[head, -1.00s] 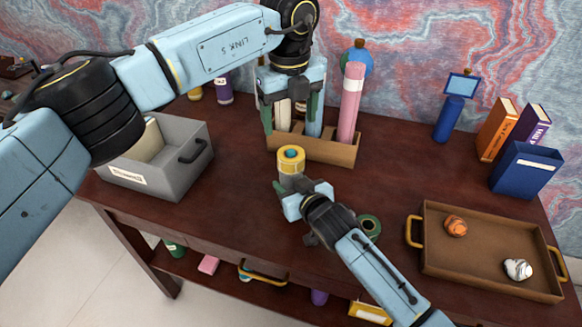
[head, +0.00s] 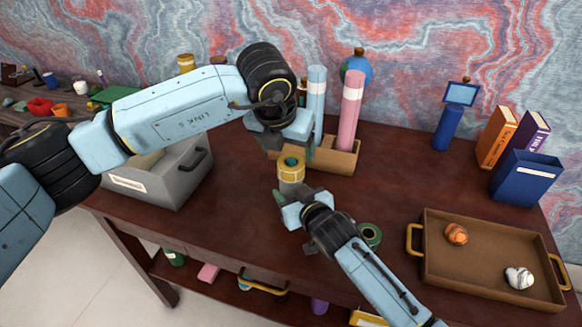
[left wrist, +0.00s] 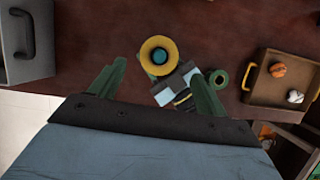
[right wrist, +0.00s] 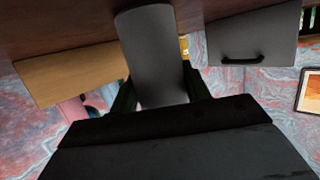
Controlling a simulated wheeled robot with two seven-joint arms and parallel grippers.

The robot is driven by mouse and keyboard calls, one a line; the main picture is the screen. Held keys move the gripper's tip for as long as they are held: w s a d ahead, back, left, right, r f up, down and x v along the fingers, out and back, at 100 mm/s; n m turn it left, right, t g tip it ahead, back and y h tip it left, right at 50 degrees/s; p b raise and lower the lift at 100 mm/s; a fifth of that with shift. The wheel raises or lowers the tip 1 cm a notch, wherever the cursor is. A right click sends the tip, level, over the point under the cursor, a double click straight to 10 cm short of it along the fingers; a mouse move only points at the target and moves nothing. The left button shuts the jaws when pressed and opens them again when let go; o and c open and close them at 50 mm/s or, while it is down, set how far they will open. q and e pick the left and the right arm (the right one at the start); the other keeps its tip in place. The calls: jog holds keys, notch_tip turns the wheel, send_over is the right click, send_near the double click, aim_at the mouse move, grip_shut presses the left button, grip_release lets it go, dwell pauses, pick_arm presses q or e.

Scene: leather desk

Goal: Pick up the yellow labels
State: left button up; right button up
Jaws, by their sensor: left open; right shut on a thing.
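The yellow labels (head: 291,169) are a yellow roll with a blue-green core, upright near the middle of the desk. My right gripper (head: 289,190) is shut on the roll from the near side. In the left wrist view the roll (left wrist: 159,56) shows from above, its core facing that camera. In the right wrist view a grey, shaded curved surface (right wrist: 152,50) fills the space between the fingers. My left gripper (left wrist: 157,86) is open and empty, above the roll, with the roll showing just beyond and between its fingertips.
A wooden holder (head: 335,160) with tall blue and pink rolls stands behind. A grey drawer-like box (head: 180,180) is at left. A green tape roll (head: 370,234) lies beside my right arm. A brown tray (head: 490,245) with two stones is at right.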

aim_at(290, 161)
pick_arm(q)
jog(key=x, duration=0.7)
jog(key=shift+w, duration=0.15)
jog(key=c, duration=1.1)
notch_tip(290, 161, up, 10)
jog(key=shift+r, duration=0.1)
pick_arm(e)
jog(key=o, duration=1.1)
